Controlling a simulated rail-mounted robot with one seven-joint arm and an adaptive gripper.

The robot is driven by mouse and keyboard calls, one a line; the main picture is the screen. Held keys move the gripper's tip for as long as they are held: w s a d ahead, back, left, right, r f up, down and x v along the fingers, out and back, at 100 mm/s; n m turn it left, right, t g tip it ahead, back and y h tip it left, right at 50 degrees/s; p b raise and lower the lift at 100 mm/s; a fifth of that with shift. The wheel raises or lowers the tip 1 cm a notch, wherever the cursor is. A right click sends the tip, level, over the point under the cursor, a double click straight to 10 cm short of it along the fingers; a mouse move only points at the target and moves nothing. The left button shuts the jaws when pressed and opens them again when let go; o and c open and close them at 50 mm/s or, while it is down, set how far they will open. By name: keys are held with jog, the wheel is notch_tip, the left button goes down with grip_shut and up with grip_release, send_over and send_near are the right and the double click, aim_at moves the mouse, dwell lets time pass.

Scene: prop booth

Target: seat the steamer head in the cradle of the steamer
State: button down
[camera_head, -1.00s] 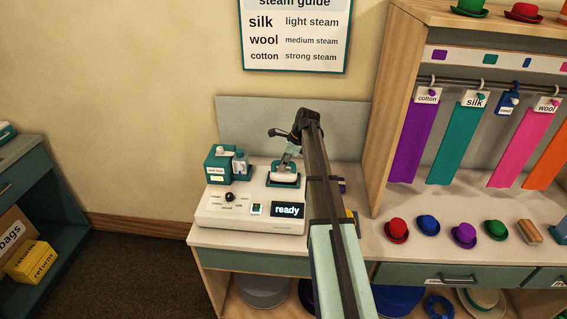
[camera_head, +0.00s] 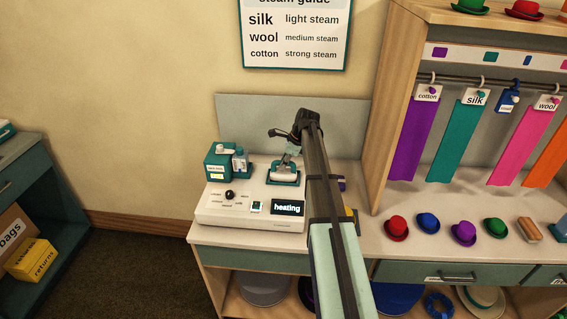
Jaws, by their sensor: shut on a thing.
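The steamer (camera_head: 240,218) is a white console on the left of the counter, with a dark knob, a small switch and a display reading "heating". The teal-rimmed cradle (camera_head: 297,183) is on its top, towards the back right. My gripper (camera_head: 288,160) points down over the cradle and is shut on the steamer head (camera_head: 283,175), a pale piece at the cradle. The head looks within or just over the rim; I cannot tell whether it rests fully down. My arm hides the area to the right, and the fingertips are small and partly hidden.
A teal bottle unit (camera_head: 219,163) stands behind the console's left side. A wooden rack (camera_head: 382,130) with hanging cloth strips rises to the right. Several small hats, including a red one (camera_head: 396,228), line the counter. A grey panel (camera_head: 240,120) backs the steamer.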

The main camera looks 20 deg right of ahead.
jog(key=shift+f, duration=0.15)
jog(key=c, duration=1)
grip_release()
jog(key=v, duration=1.2)
